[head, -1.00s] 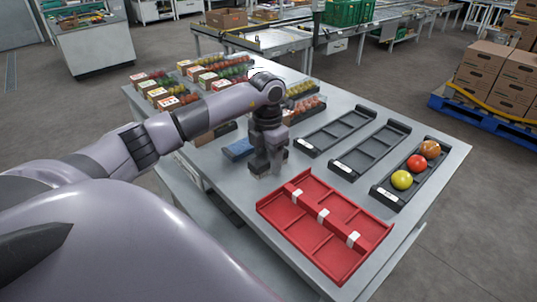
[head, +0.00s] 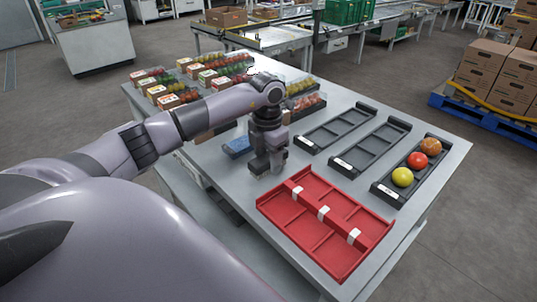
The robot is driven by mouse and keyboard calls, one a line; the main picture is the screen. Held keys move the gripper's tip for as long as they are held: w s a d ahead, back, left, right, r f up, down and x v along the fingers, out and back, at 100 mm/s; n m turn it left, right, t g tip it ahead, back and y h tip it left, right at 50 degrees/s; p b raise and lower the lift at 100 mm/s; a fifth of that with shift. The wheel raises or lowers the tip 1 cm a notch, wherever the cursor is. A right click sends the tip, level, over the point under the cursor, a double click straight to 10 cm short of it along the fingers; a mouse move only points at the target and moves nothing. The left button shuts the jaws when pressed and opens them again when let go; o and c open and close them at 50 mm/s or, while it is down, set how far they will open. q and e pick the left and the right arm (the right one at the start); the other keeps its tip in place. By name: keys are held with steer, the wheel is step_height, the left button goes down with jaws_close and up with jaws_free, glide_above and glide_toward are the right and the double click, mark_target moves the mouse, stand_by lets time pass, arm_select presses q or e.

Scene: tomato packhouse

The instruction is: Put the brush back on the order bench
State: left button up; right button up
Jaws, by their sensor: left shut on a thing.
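My left gripper (head: 267,163) points down over the grey order bench (head: 425,160), just beyond the upper left corner of the red tray. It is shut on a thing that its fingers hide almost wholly. I take this to be the brush, but its bristles and handle cannot be made out. The fingertips are low, close to the bench top; whether the held thing touches the bench I cannot tell. My right gripper is not in view.
The red divided tray (head: 272,205) lies at the front. Black trays (head: 312,147) stand to its right, one holding tomatoes (head: 417,160). A blue flat thing (head: 238,147) lies left of the gripper. Several punnets (head: 160,88) fill the back left. Bare bench shows around the gripper.

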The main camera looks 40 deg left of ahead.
arm_select(q)
steer(key=shift+f, duration=0.25)
steer(key=o, duration=1)
steer(key=c, duration=0.3)
steer(key=shift+r, duration=0.1)
steer(key=shift+r+p, duration=2.8)
steer(key=shift+r, duration=0.7)
steer(key=shift+f, duration=0.1)
